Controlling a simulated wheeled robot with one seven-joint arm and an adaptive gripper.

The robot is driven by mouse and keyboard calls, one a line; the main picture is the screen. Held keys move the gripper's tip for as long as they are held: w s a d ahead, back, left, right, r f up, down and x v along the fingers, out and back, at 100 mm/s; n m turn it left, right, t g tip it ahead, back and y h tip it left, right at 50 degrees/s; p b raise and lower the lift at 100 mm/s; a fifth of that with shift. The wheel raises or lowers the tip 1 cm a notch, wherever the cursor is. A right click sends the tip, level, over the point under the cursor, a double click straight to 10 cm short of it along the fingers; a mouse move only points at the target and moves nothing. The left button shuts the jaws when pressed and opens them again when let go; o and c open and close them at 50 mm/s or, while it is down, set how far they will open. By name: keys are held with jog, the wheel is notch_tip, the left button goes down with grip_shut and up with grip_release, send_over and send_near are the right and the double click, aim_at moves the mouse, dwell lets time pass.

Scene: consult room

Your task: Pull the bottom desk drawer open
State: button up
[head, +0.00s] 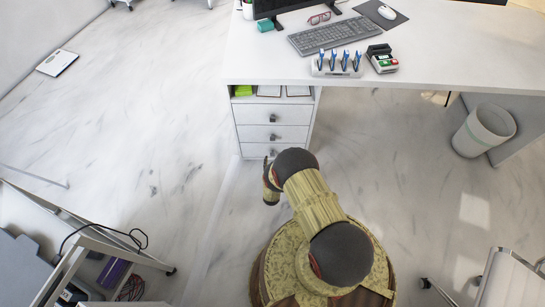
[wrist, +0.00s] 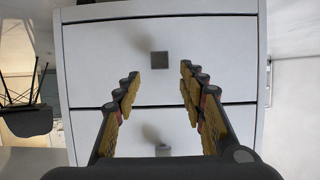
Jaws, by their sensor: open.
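The white desk drawer unit (head: 250,115) stands under the desk's left end, with three drawers stacked, all appearing flush and shut. The bottom drawer (head: 249,150) has a small dark handle, close to my arm. My gripper (head: 266,165) is low in front of it, partly hidden by my arm. In the wrist view my gripper (wrist: 160,71) is open and empty, facing two drawer fronts. A square grey handle (wrist: 159,60) lies between the fingertip lines, apparently just beyond them. The wrist view seems upside down, so the upper front is likely the bottom drawer.
The white desk (head: 430,60) above carries a keyboard (head: 335,36) and a pen rack (head: 337,64). A waste bin (head: 483,131) stands right, and a metal cart (head: 75,245) at lower left.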

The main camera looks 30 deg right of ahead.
jog(key=b+x, duration=0.2)
jog(key=x, duration=0.4)
jog(key=shift+f, duration=0.1)
jog(key=shift+c, duration=1.2)
jog(key=c, duration=0.7)
grip_shut()
